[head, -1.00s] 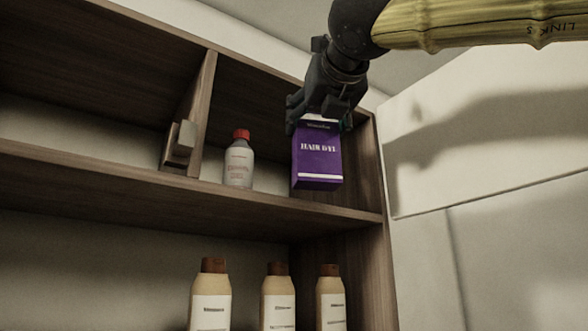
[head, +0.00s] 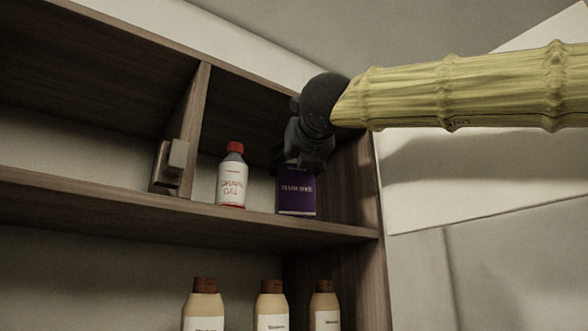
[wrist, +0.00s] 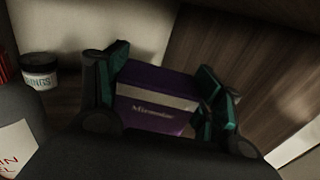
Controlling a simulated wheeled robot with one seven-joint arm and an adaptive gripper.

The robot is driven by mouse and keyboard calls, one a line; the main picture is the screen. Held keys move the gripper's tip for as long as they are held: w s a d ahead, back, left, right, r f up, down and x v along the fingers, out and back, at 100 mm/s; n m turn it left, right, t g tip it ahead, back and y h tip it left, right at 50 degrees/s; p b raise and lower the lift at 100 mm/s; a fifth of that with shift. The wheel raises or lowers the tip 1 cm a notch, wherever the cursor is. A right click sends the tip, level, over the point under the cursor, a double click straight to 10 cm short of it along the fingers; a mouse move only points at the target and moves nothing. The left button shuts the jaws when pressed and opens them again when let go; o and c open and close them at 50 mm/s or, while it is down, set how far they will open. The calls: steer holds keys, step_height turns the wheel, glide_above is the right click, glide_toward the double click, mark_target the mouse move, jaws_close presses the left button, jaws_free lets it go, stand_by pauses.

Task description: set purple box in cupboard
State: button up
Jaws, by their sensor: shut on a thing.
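The purple box (head: 297,193) is upright inside the upper right compartment of the wooden cupboard (head: 250,228). Its lower edge is at the shelf; I cannot tell whether it touches. My gripper (head: 300,165) holds it from above, reaching in past the cupboard's right side. In the wrist view, the fingers of my gripper (wrist: 165,95) are closed on both sides of the purple box (wrist: 155,103), whose top and label face the camera. The box's upper part is hidden by my gripper in the head view.
A white bottle with a red cap (head: 232,177) stands left of the box. A small jar (wrist: 39,74) stands deeper on the shelf in the wrist view. A divider (head: 187,130) bounds the compartment at left. Tan bottles (head: 270,308) stand on the shelf below.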

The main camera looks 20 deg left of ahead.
steer(key=shift+w+a+r, duration=0.1)
steer(key=shift+w+a, duration=0.15)
steer(key=shift+w, duration=0.15)
steer(key=shift+w+a, duration=0.1)
steer(key=shift+w, duration=0.05)
steer(key=shift+f, duration=1)
steer(key=o, duration=1.6)
steer(key=shift+r, duration=0.15)
